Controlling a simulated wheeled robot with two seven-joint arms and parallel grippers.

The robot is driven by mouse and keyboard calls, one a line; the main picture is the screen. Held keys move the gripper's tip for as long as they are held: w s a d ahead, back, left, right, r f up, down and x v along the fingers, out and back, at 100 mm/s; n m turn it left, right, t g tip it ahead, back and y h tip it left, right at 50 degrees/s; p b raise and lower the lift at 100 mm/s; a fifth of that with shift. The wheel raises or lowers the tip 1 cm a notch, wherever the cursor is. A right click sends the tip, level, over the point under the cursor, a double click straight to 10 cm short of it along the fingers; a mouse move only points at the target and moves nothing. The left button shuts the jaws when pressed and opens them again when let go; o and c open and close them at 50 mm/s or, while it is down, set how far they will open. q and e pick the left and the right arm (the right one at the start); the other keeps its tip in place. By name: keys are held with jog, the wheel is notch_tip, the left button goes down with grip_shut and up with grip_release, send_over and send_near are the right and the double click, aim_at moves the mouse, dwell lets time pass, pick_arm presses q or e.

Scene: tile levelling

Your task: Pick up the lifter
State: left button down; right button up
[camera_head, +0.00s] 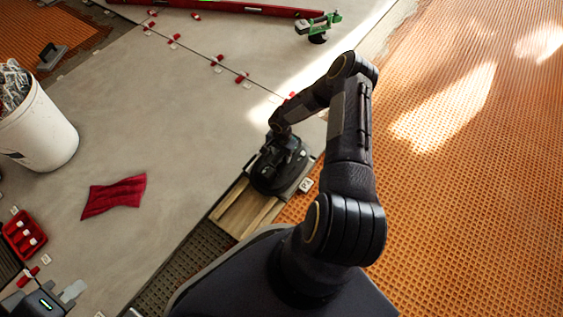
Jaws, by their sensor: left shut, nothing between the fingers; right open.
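My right arm reaches up and bends down to the left.
A white bucket (48,130) stands at the left, with a red cloth (114,196) and a red box (24,234) nearby. A grey-handled tool (50,56) lies upper left. Red clips (217,62) line the tile joint. Orange ribbed matting (470,190) covers the right.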

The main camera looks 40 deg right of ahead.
jog(key=shift+f+b, duration=0.25)
jog(key=shift+b, duration=0.1)
jog(key=shift+c, duration=0.5)
grip_shut()
